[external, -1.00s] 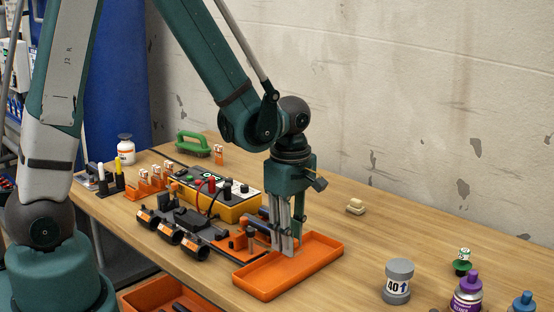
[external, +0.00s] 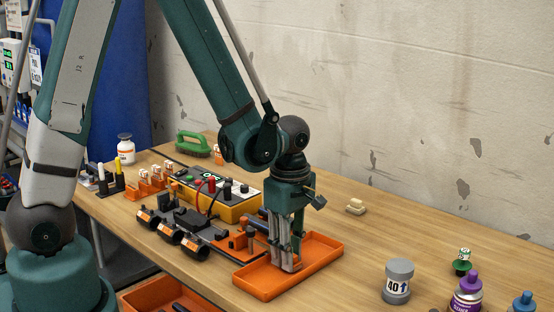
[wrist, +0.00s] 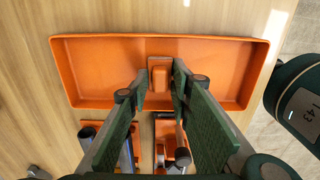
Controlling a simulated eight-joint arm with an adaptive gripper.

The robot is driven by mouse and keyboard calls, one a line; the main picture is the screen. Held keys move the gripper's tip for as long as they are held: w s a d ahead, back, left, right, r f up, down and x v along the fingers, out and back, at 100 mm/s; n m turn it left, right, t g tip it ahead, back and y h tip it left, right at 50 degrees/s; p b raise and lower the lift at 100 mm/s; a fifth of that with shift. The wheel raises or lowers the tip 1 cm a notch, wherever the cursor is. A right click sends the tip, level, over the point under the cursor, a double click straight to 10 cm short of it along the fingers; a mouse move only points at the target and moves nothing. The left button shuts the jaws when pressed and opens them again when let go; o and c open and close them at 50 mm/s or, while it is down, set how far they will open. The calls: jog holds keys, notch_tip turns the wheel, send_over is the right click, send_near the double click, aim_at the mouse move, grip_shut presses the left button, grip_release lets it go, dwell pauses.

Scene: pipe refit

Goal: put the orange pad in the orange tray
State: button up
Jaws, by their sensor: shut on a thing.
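The orange tray (external: 262,292) is shallow and rectangular and lies on the wooden bench; it also fills the upper middle of the wrist view (wrist: 95,72). My gripper (external: 290,268) points down with its fingertips over or inside the tray. In the wrist view my gripper (wrist: 160,76) is shut on a small orange block, the orange pad (wrist: 160,72), seen against the tray floor near the middle. I cannot tell whether the pad touches the floor. In the external view the fingers hide most or all of the pad.
A black and orange fixture with pipe pieces (external: 185,236) stands just left of the tray. Behind it is a yellow control box (external: 235,205).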

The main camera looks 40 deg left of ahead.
jog(key=shift+f, duration=0.2)
jog(key=o, duration=0.8)
jog(key=shift+c, duration=0.2)
jog(key=shift+r, duration=0.3)
notch_tip(320, 180, up, 12)
jog(key=p, duration=0.2)
jog(key=shift+f, duration=0.1)
dwell(0.8)
